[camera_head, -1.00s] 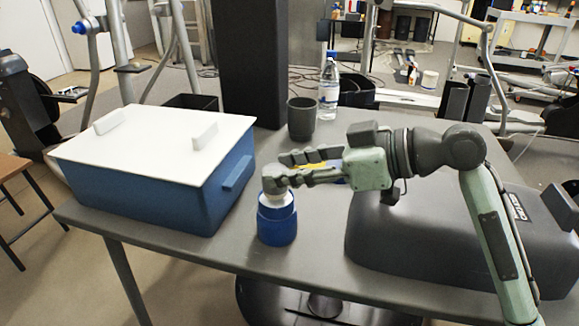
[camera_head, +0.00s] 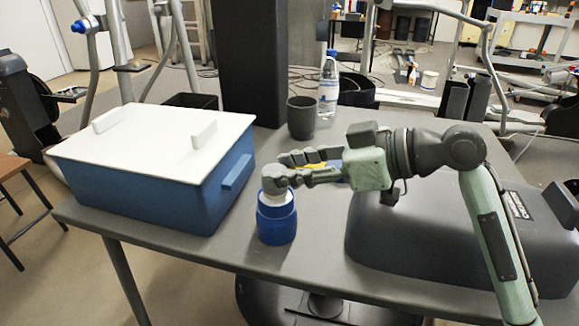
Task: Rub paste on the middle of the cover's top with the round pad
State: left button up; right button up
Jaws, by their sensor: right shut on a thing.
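The cover (camera_head: 440,235) is a large dark grey rounded shell lying on the right of the table, with a small label and a raised block at its right end. My right arm passes in front of its top. My right gripper (camera_head: 279,177) is shut on the round pad (camera_head: 275,196), of which a pale part shows below the fingertips. The pad is at the mouth of a blue round pot (camera_head: 277,226) near the table's front edge. Whether it touches paste inside is hidden. My left gripper is out of view.
A blue box with a white lid (camera_head: 160,140) stands on the left of the grey table (camera_head: 315,262). A dark cup (camera_head: 301,118) and a water bottle (camera_head: 328,88) stand at the back. A yellow thing (camera_head: 318,166) is partly hidden behind my right gripper.

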jog(key=shift+f, duration=0.5)
dwell(0.8)
jog(key=shift+r, duration=0.1)
notch_tip(320, 180, up, 7)
jog(key=p, duration=0.4)
jog(key=shift+p, duration=0.35)
dwell(0.4)
